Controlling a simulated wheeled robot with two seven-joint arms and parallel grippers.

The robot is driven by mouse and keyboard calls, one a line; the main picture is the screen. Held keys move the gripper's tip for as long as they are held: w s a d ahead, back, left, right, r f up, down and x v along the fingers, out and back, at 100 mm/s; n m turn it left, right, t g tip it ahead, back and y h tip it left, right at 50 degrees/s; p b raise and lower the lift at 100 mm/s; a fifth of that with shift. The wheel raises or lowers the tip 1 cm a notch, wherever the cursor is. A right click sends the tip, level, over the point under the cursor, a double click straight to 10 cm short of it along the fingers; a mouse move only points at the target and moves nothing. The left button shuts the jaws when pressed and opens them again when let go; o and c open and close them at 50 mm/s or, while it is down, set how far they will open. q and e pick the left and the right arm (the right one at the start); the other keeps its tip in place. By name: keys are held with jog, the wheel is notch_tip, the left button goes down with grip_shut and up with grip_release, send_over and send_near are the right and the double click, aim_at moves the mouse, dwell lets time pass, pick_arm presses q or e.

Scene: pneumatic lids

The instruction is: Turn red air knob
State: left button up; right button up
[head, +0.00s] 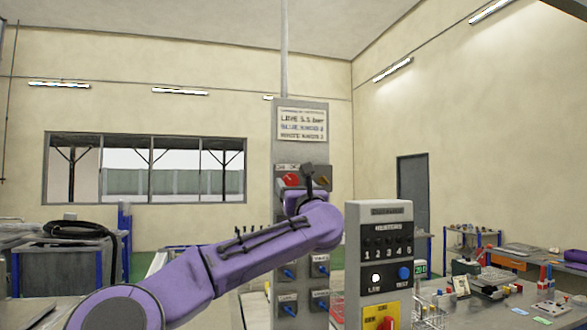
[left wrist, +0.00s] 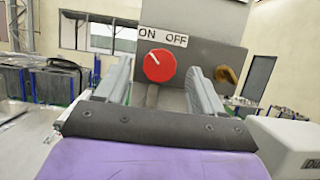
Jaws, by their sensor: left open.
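In the left wrist view the knob (left wrist: 159,67) is round and red, under an "ON OFF" label (left wrist: 163,37). Its white mark points up and left, toward the ON side. My left gripper (head: 314,177) is raised in front of the panel. In the wrist view its two fingers (left wrist: 160,82) are spread wide, left and right of the knob, with nothing between them. I cannot tell contact. My right gripper is not in view.
A yellowish-brown knob (left wrist: 229,75) sits right of the red one, close to the right finger. Blue knobs (head: 289,273) are lower on the panel. A heaters control box (head: 379,213) stands just right of my arm. Tables with small parts (head: 510,295) are at the right.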

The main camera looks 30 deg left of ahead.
aim_at(290, 181)
pick_arm(q)
jog(key=shift+w+a+r+p, duration=0.35)
jog(key=shift+a+r, duration=0.15)
jog(key=shift+a, duration=0.1)
jog(key=shift+w+a, duration=0.25)
jog(key=shift+a, duration=0.05)
jog(key=shift+w+d+f, duration=0.1)
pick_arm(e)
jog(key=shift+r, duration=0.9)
pick_arm(q)
jog(key=c, duration=1.1)
jog(key=shift+o, duration=0.2)
